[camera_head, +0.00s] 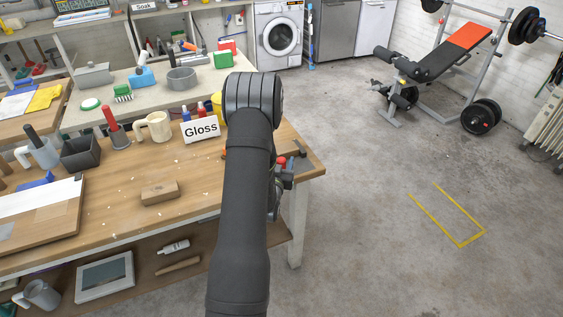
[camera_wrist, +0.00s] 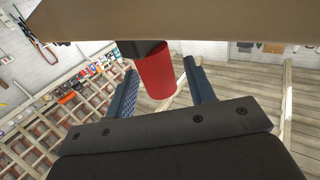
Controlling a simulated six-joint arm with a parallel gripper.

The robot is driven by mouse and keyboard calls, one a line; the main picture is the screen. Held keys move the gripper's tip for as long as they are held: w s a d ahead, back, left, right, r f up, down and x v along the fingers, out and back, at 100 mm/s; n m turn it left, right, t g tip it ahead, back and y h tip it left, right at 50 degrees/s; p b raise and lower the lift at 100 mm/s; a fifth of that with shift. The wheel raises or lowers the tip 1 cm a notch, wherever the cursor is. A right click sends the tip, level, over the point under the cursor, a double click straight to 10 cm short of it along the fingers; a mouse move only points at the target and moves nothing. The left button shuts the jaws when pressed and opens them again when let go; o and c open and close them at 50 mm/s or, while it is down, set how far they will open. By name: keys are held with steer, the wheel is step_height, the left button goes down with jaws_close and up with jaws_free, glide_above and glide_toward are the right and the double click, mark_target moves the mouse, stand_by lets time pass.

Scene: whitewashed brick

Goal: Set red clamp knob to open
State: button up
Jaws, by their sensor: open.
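The red clamp knob (camera_wrist: 157,70) is a red cylinder with a dark end, seen in the wrist view below a broad light-brown board edge (camera_wrist: 215,22). My gripper (camera_wrist: 160,78) is open, with one blue-grey finger to the left of the knob and one to the right. A gap shows between the knob and the right finger; the knob is closer to the left one, and I cannot tell whether they touch. In the head view my arm covers most of the clamp area at the workbench's right end. A small red part (camera_head: 281,160) shows beside my arm; I cannot tell what it is.

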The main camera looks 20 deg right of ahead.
steer(key=shift+w+d, duration=0.1)
jaws_close()
steer(key=shift+a, duration=3.2)
steer(key=shift+c, duration=0.7)
jaws_free()
steer(key=shift+a, duration=0.15)
steer(key=shift+o, duration=0.7)
steer(key=v, duration=1.7)
